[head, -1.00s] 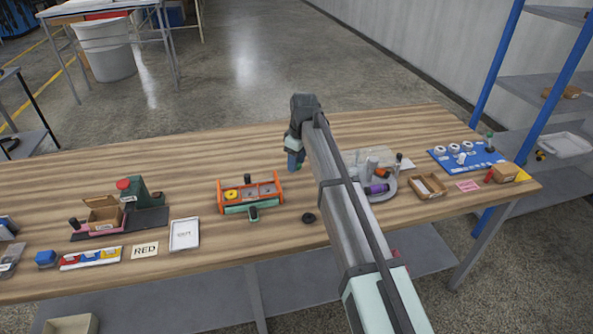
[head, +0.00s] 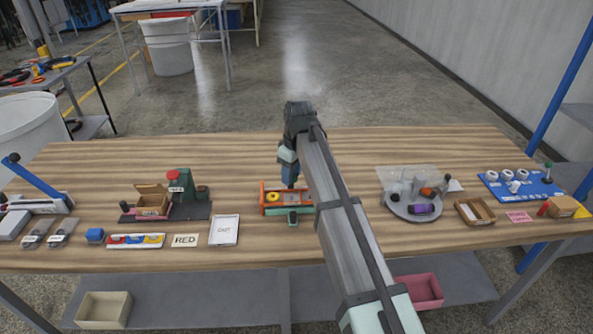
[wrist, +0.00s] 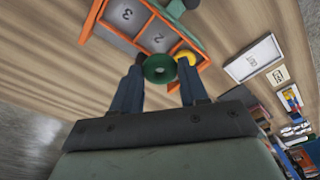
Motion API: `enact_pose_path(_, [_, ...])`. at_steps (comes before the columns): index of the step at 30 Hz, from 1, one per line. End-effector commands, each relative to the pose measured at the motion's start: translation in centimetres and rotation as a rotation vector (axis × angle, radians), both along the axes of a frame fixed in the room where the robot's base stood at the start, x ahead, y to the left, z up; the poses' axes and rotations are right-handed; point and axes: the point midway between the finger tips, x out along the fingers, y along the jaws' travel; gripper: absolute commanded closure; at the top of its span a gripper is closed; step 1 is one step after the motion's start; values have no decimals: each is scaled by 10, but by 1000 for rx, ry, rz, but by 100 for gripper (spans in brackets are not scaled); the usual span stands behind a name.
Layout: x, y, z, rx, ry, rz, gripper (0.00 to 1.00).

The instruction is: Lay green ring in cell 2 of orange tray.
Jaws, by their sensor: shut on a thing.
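The orange tray (head: 263,201) stands mid-table in the head view, and its walls also show in the wrist view (wrist: 97,10). Cells marked 3 (wrist: 126,13) and 2 (wrist: 160,38) are visible and look empty. A yellow ring (wrist: 185,56) lies in the cell beside cell 2. My gripper (wrist: 160,80) is shut on the green ring (wrist: 160,68), which sits between its fingertips. The ring appears above the tray, overlapping the edge of cell 2 in the wrist view; its height is unclear. In the head view my gripper (head: 290,183) is at the tray, and my arm hides its right end.
A white framed OUT tray (head: 224,230) and a RED card (head: 185,240) lie to the left. A green press-like device (head: 182,195) stands behind them. A round grey tray (head: 412,208) with hose parts is on the right. The table behind the orange tray is clear.

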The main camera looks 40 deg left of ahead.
Motion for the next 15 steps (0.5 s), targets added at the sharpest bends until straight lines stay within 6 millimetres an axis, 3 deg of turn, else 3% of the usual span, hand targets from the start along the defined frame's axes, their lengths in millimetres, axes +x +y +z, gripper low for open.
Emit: enact_pose_path(15, [0, -1, -26, -1, 0, -4, 85])
